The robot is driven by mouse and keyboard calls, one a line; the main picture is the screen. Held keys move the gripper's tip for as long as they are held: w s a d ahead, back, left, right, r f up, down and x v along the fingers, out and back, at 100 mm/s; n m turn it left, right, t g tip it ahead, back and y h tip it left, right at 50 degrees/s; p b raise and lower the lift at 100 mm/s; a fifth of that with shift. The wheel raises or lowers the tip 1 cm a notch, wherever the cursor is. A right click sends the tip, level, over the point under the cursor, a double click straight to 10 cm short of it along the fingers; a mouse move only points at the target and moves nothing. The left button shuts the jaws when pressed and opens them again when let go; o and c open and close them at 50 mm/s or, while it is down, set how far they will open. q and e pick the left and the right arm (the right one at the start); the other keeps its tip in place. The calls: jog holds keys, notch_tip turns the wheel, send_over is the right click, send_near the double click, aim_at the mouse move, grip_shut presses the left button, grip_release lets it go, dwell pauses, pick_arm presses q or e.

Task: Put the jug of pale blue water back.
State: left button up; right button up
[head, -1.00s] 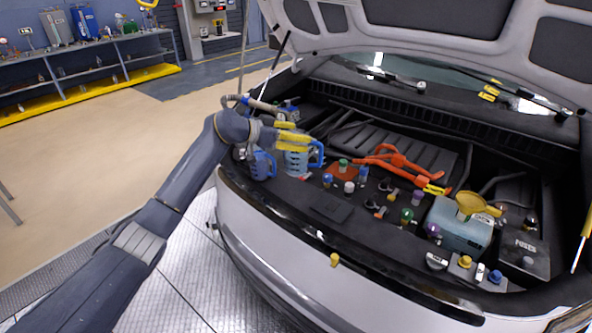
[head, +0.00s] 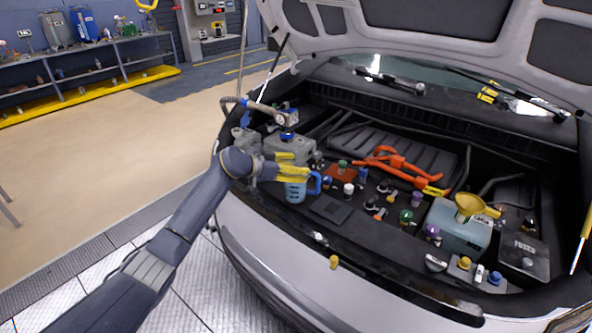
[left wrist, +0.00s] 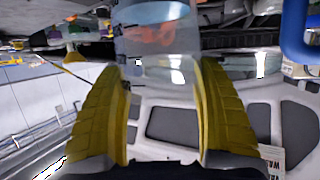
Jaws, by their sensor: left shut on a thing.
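The jug of pale blue water (head: 295,193) is a clear jug with a blue handle, at the front left edge of the engine bay. My left gripper (head: 291,167) has its yellow fingers around the jug's upper part, shut on it. In the left wrist view the clear jug (left wrist: 160,45) sits between both fingers, with pale blue liquid in it and its blue handle at the upper right. The jug looks upright; I cannot tell whether its base touches the ledge below. My right gripper is out of view.
A black flat panel (head: 331,208) and several coloured caps lie right of the jug. A pale blue tank (head: 458,228) with a yellow funnel (head: 468,204) stands farther right. An orange hose (head: 398,163) lies behind. The raised hood (head: 430,40) overhangs the bay.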

pick_arm(q)
jog(key=shift+f, duration=0.55)
jog(key=o, duration=1.6)
jog(key=shift+r, duration=0.1)
